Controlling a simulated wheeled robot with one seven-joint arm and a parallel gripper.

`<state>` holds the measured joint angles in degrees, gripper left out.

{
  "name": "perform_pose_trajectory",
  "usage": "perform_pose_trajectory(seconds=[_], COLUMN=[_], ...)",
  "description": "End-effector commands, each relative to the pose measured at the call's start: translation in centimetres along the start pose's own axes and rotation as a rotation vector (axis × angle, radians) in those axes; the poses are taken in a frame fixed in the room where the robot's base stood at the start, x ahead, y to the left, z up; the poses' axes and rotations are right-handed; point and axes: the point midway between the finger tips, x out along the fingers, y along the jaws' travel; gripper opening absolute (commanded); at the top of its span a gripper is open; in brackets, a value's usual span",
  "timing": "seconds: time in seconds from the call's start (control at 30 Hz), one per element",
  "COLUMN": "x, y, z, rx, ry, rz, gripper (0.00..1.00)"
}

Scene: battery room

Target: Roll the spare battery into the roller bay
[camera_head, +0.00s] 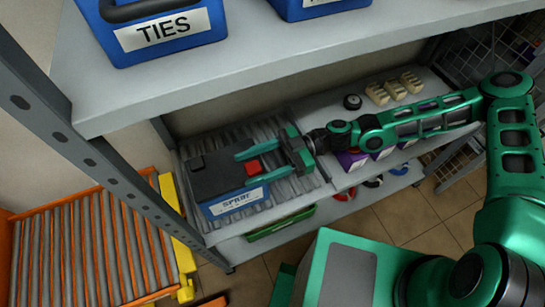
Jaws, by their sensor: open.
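The spare battery (222,172) is a blue box with a black top, a red terminal cap and a white label reading SPARE. It sits on a bed of grey rollers (285,183) on the middle shelf. My green gripper (242,164) is open, its two fingers pointing left over the battery's top around the red cap. I cannot tell whether the fingers touch the battery. An orange frame with grey rollers (75,243), which looks like the roller bay, stands at lower left beyond the shelf post. No battery shows on it.
A grey post (95,150) rises between the shelf and the orange frame. A yellow bar (178,245) edges the frame. The upper shelf (270,60) with a blue TIES bin (155,28) overhangs the battery. Purple boxes (352,160) and beige blocks (393,90) sit to the right.

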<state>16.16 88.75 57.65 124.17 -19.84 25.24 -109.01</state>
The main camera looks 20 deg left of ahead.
Motion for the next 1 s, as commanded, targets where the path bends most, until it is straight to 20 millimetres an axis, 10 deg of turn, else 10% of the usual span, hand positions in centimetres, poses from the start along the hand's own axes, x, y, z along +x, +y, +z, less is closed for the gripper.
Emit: perform_pose_trajectory(seconds=[0.63, 0.87, 1.0], x=[3.1, 3.1, 3.1], y=[0.0, 0.0, 0.1], z=[0.0, 0.0, 0.0], rx=[0.000, 0.000, 0.000], ry=[-0.001, -0.001, -0.001], rz=[0.000, 0.001, 0.001], gripper=[0.53, 0.03, 0.00])
